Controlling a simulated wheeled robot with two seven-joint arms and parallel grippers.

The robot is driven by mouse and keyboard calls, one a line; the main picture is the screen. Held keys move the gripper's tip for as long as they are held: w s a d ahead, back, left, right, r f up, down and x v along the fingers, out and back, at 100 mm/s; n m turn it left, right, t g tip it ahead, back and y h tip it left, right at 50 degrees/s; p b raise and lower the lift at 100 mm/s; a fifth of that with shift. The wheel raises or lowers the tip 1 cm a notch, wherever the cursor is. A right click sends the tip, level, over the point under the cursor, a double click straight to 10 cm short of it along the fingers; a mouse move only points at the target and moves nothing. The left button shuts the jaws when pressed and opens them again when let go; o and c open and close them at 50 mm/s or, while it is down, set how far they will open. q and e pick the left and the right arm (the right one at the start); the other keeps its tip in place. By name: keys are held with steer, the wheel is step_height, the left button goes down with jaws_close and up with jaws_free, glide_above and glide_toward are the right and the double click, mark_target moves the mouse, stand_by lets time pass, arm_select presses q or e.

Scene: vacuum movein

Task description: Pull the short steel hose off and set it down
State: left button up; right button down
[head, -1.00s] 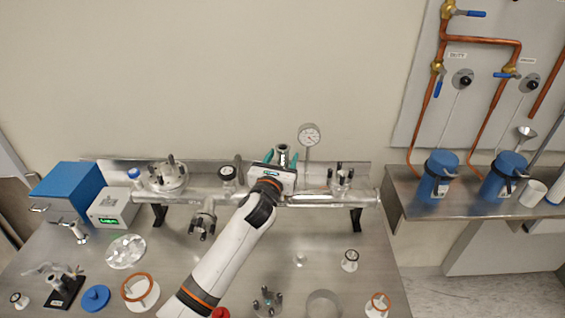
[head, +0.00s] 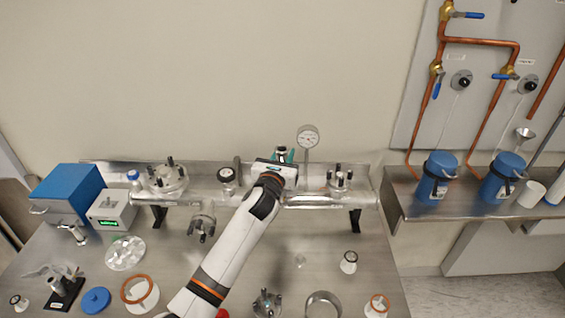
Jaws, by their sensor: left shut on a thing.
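My left gripper (head: 282,157) reaches in from the bottom over the middle of the horizontal steel manifold pipe (head: 313,200). Its teal fingers are shut on a short upright steel piece (head: 282,152), which appears to be the short steel hose. Only its top end shows between the fingers. My gripper body hides its lower part, so I cannot tell whether it still touches the pipe. My right gripper is not in view.
A dial gauge (head: 308,137) stands just right of the gripper. Clamped flanges (head: 165,177) (head: 340,180) sit on the pipe at both sides. A blue box (head: 67,190) is at left. Loose rings and caps lie along the bench front. Bare bench (head: 315,250) shows right of my arm.

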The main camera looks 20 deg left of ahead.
arm_select(q)
step_height(320, 180, up, 13)
steer(key=p, duration=0.4)
stand_by(0.6)
